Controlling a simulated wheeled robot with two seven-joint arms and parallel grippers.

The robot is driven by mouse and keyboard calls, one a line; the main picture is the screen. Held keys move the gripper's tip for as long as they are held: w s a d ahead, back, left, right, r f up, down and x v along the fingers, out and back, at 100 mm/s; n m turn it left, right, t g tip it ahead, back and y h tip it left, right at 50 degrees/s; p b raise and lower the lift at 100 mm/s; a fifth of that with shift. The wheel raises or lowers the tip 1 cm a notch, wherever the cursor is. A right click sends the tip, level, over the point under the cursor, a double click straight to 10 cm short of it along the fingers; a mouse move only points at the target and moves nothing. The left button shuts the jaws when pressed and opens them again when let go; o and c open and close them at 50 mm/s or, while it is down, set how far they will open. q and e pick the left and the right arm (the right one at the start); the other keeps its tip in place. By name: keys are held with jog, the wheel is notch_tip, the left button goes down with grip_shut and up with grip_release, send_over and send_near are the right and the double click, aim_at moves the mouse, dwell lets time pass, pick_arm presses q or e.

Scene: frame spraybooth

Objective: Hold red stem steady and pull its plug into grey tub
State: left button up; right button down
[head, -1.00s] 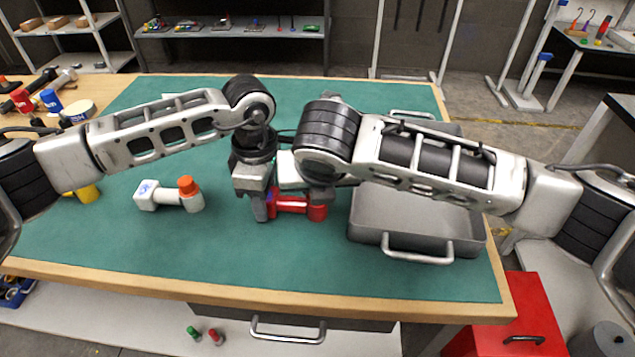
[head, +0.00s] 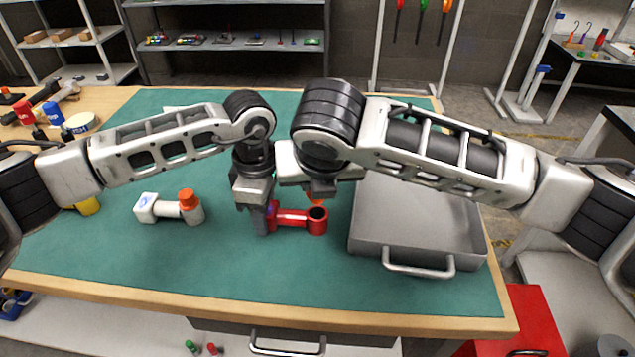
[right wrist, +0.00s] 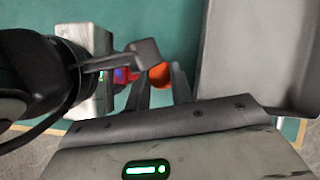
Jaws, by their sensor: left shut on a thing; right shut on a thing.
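The red stem (head: 290,218) lies on the green mat, with its round end (head: 318,222) showing a dark open hole. My left gripper (head: 264,222) is shut on the stem's left part, hiding some of it. My right gripper (head: 318,192) is just above the open end, shut on an orange plug (head: 317,201), which is mostly hidden in the head view. The plug also shows between the fingers in the right wrist view (right wrist: 160,75). The plug is clear of the hole. The grey tub (head: 375,248) stands to the right; its visible floor is bare.
A white stem (head: 167,209) with an orange plug (head: 188,197) lies left on the mat. A yellow thing (head: 87,206) is partly behind my left arm. My right forearm crosses over the tub's far part. The front of the mat is clear.

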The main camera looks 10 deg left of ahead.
dwell(0.4)
pick_arm(q)
jog(key=o, duration=1.2)
jog(key=shift+c, duration=0.2)
jog(key=shift+r, duration=3.8)
